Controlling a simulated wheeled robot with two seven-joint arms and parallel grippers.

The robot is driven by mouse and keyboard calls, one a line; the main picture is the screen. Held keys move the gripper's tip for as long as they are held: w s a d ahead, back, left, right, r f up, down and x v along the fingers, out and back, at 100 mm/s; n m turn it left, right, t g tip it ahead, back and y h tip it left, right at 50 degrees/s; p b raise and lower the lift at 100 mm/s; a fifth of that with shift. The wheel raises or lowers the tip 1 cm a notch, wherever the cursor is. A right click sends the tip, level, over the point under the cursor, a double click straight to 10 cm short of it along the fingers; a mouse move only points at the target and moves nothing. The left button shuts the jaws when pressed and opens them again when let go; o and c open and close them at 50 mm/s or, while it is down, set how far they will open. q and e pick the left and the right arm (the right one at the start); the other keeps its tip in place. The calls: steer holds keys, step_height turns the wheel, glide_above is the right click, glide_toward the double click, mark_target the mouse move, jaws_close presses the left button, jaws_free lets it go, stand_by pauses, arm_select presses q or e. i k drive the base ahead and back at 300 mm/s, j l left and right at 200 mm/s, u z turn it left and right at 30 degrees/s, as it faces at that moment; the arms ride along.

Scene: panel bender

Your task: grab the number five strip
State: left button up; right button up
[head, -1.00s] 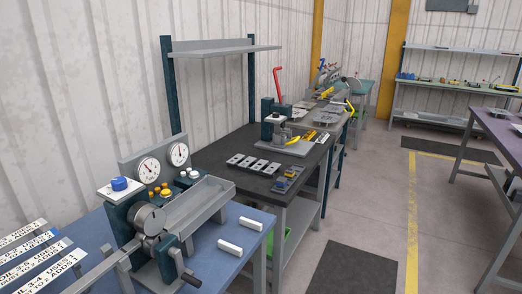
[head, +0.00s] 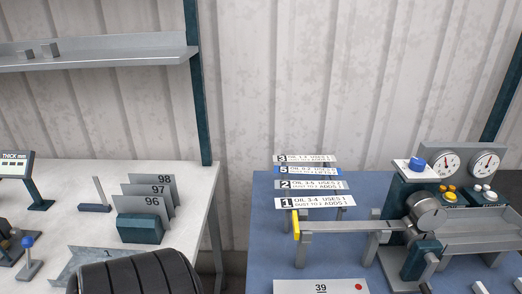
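Neither of my grippers shows in the head view.
A press-like device (head: 410,225) with two gauges stands right of the strips, its grey bar reaching left in front of them. A plate marked 39 (head: 320,287) is at the front edge. A white table (head: 90,180) on the left holds plates marked 96, 97 and 98.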

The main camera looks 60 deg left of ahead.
mark_target(278, 169)
steer(key=u, duration=1.4)
steer(key=k+l+z, duration=0.1)
steer(key=l, duration=0.25)
steer(key=k, duration=0.1)
